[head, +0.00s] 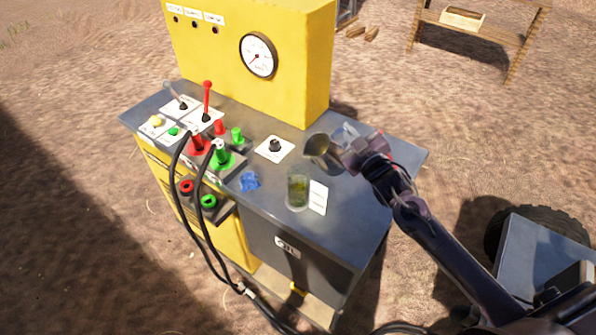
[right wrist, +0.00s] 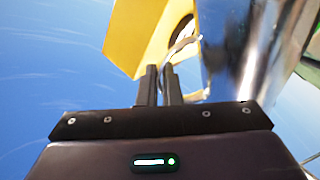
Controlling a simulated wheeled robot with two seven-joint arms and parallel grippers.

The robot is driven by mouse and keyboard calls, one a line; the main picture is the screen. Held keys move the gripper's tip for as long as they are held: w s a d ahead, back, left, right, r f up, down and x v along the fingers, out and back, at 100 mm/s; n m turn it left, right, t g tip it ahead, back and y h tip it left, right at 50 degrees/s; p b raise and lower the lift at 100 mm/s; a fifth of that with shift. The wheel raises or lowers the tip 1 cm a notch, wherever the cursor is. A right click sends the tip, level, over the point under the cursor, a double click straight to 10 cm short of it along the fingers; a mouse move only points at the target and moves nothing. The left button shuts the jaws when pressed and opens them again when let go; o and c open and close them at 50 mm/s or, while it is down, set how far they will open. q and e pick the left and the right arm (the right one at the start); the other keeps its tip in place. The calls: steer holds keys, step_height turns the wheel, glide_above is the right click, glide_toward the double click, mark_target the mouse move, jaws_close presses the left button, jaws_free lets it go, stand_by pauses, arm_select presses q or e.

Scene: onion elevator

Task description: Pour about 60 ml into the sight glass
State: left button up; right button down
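The sight glass (head: 297,190) is a clear cylinder on the front right of the grey bench top, with green-yellow liquid inside. A shiny metal jug (head: 332,158) is above and right of it, apart from it and tilted, with its mouth toward the left. I see no stream between them. My right gripper (head: 360,147) is at the jug's right side. In the right wrist view its fingers (right wrist: 159,86) are close together at the thin handle (right wrist: 182,45), beside the jug wall (right wrist: 238,48). The exact grip is partly hidden. My left gripper is not in view.
A white card (head: 318,197) lies right of the glass, and a blue crumpled thing (head: 249,181) lies left. A black knob (head: 275,146), levers and hose couplings (head: 221,155) fill the left. The yellow panel with a gauge (head: 259,55) rises behind.

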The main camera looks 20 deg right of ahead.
steer(key=d+f+m+b, duration=0.3)
steer(key=d+f+m, duration=0.2)
steer(key=f, duration=0.4)
steer(key=shift+w+d+f+m+b, duration=0.2)
steer(key=shift+w+f+m+b, duration=0.2)
steer(key=shift+m, duration=0.5)
